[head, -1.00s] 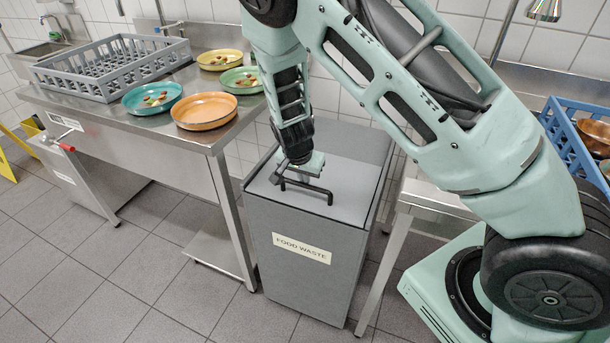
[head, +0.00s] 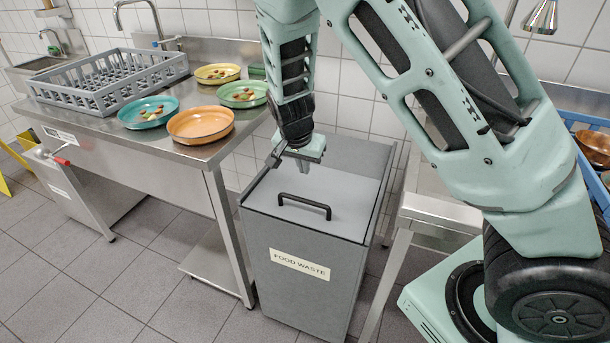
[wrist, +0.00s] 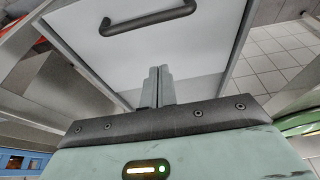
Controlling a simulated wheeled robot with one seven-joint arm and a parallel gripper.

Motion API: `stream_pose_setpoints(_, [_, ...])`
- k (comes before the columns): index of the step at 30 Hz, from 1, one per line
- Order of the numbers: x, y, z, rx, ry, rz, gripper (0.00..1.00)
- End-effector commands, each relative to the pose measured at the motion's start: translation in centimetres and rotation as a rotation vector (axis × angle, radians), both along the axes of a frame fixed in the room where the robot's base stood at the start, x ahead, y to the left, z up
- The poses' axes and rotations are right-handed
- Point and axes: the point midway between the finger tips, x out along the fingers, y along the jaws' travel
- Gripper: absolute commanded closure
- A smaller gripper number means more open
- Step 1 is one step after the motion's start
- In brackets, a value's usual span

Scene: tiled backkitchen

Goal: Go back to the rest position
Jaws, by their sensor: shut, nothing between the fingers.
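My gripper (head: 300,166) is shut and empty. It hangs above the lid of the grey food waste bin, behind the black lid handle (head: 304,205) and apart from it. In the wrist view, the shut fingers (wrist: 159,84) point toward the lid, with the handle (wrist: 148,18) beyond their tips. The food waste bin (head: 290,300) stands on the floor with its lid (head: 350,205) shut.
A steel table (head: 90,140) on the left holds a grey dish rack (head: 105,95) and several coloured plates, including an orange plate (head: 200,138); food bits show on some. A blue crate (head: 585,118) with copper bowls (head: 594,147) is at the right.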

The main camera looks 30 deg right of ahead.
Motion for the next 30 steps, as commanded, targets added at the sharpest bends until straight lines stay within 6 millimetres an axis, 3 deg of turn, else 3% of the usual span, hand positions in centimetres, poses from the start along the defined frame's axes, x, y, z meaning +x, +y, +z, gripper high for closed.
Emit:
stream_pose_setpoints(9, [-0.3, 0.4, 0.9, 0.005, 0.004, 0.004, 1.00])
stream_pose_setpoints(11, [-0.9, 1.2, 1.0, 0.022, 0.019, 0.032, 1.00])
stream_pose_setpoints(14, [-3.2, 4.0, 1.7, 0.081, 0.070, 0.139, 1.00])
stream_pose_setpoints(18, [-9.1, 10.2, 4.4, 0.191, 0.165, 0.441, 1.00])
stream_pose_setpoints(22, [-15.9, 14.6, 7.9, 0.239, 0.224, 0.788, 1.00])
stream_pose_setpoints(27, [-24.0, 16.9, 11.3, 0.198, 0.266, 1.218, 1.00])
stream_pose_setpoints(30, [-27.4, 16.9, 12.2, 0.146, 0.284, 1.398, 1.00])
